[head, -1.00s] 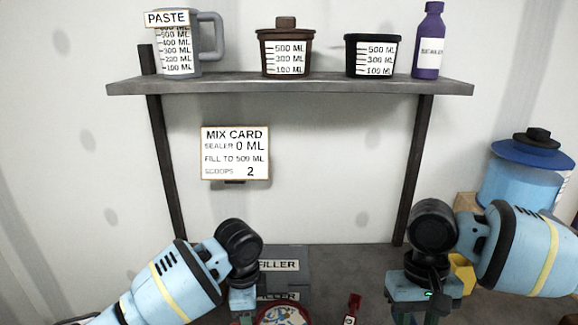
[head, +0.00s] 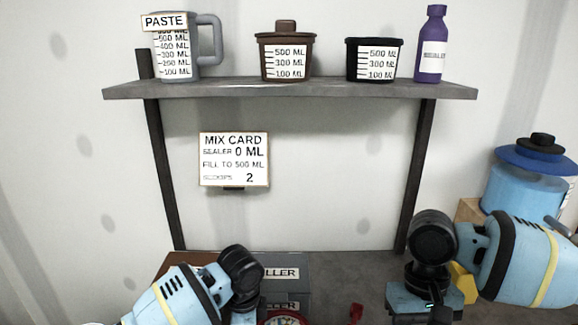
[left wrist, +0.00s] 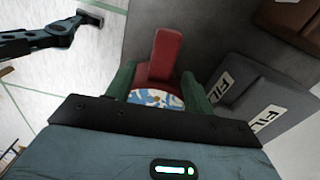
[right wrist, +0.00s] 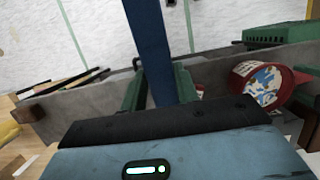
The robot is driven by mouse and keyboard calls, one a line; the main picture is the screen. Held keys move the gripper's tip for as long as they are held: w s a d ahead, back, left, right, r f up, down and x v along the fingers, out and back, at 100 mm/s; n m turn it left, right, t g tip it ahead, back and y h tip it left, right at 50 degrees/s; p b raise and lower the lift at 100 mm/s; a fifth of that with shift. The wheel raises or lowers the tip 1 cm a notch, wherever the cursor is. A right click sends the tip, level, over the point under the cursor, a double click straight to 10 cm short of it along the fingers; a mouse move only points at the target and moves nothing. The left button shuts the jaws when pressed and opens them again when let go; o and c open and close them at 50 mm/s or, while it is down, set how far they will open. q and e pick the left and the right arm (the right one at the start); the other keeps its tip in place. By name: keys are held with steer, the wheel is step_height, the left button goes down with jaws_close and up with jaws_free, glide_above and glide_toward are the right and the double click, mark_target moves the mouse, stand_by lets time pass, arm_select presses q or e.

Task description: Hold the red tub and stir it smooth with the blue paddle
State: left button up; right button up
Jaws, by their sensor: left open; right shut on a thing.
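The red tub (head: 283,320) shows at the bottom edge of the head view, mostly cut off, with its red handle (head: 355,312) to the right. In the left wrist view, the tub's patchy white, blue and yellow contents (left wrist: 155,98) and red handle lie between the spread fingers of my left gripper (left wrist: 156,84). That gripper is open at the tub; contact cannot be told. My right gripper (right wrist: 157,88) is shut on the blue paddle (right wrist: 150,40). In the right wrist view, the tub (right wrist: 240,72) is to the right of the paddle, apart from it. The paddle's lower end is hidden.
Grey filler boxes (head: 286,290) stand behind the tub. A mix card (head: 234,160) hangs below the shelf (head: 300,90), which holds a paste jug (head: 178,55), two pots and a purple bottle (head: 431,45). A blue container (head: 525,185) stands at right.

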arm_select(q)
step_height(320, 180, down, 6)
steer(key=b, duration=0.2)
steer(key=shift+b, duration=0.35)
arm_select(e)
step_height(320, 180, down, 7)
steer(key=g, duration=0.1)
steer(key=shift+s+f, duration=0.15)
steer(key=shift+s, duration=0.15)
arm_select(q)
steer(key=shift+r, duration=0.1)
jaws_close()
jaws_free()
steer(key=shift+r+p, duration=0.6)
steer(key=shift+r, duration=0.35)
arm_select(e)
steer(key=shift+w+r, duration=0.15)
steer(key=shift+r, duration=1.3)
